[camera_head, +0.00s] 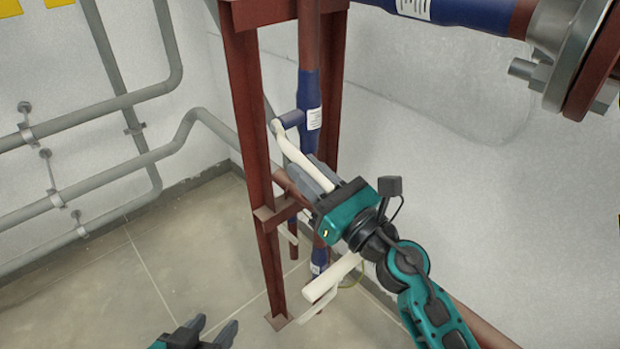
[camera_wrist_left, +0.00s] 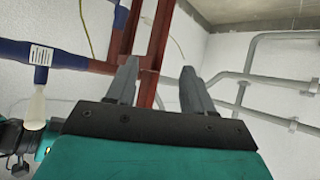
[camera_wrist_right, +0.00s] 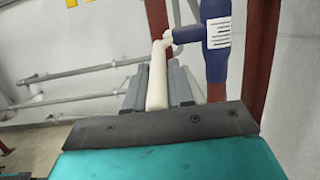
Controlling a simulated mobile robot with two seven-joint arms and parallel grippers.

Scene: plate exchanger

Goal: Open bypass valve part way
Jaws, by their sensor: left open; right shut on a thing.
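The bypass valve has a blue body (camera_head: 309,112) with a white label, on a vertical red-brown pipe. Its cream lever handle (camera_head: 295,153) slopes down and to the right from the valve stem. My right gripper (camera_head: 318,178) is shut on the lower part of this handle. In the right wrist view the handle (camera_wrist_right: 157,75) runs between the two fingers (camera_wrist_right: 158,92), with the blue valve body (camera_wrist_right: 217,40) just right of it. My left gripper (camera_head: 215,330) is open and empty, low at the bottom edge; its spread fingers show in the left wrist view (camera_wrist_left: 160,85).
A red-brown steel frame (camera_head: 257,150) stands around the valve pipe. A second cream handle (camera_head: 332,277) is below my right gripper. Grey pipes (camera_head: 100,185) run along the left wall. A large flange (camera_head: 575,50) is at the upper right. The floor at left is clear.

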